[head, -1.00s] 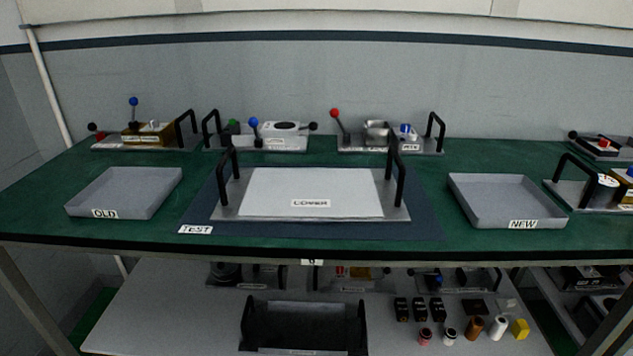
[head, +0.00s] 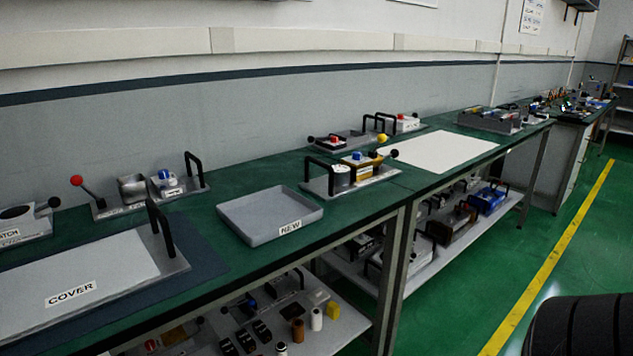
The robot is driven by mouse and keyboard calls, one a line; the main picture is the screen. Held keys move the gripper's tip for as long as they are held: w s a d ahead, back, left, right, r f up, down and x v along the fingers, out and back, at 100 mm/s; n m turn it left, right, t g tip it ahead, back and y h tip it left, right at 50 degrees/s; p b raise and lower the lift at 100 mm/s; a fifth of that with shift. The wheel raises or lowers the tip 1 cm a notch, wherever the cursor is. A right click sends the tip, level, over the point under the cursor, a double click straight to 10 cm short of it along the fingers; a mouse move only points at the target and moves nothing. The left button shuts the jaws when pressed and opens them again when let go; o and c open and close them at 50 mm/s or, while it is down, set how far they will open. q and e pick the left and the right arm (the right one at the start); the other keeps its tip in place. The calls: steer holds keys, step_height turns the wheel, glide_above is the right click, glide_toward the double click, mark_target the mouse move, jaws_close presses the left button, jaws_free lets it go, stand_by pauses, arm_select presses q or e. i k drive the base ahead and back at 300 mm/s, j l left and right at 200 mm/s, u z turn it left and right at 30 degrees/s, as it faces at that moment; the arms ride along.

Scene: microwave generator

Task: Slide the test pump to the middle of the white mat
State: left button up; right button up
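The white mat (head: 441,151) lies flat on the green bench, right of centre in the head view, and its surface looks bare. A grey plate unit (head: 350,180) with black handles, a white cylinder, a blue cap and a brass-coloured block stands just left of the mat's near side. Another plate unit (head: 350,139) with a red knob, a white block and a yellow ball stands behind the mat's left end. Their labels are too small to read, so I cannot tell which is the test pump. Neither of my grippers is in view.
The grey NEW tray (head: 270,214) is empty, left of the nearer unit. A white COVER plate (head: 75,285) with handles lies on a dark mat at far left. A grey bin (head: 490,121) stands beyond the white mat. Green floor (head: 470,275) is open at right.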

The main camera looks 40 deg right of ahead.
mark_target(351, 176)
steer(key=z, duration=1.65)
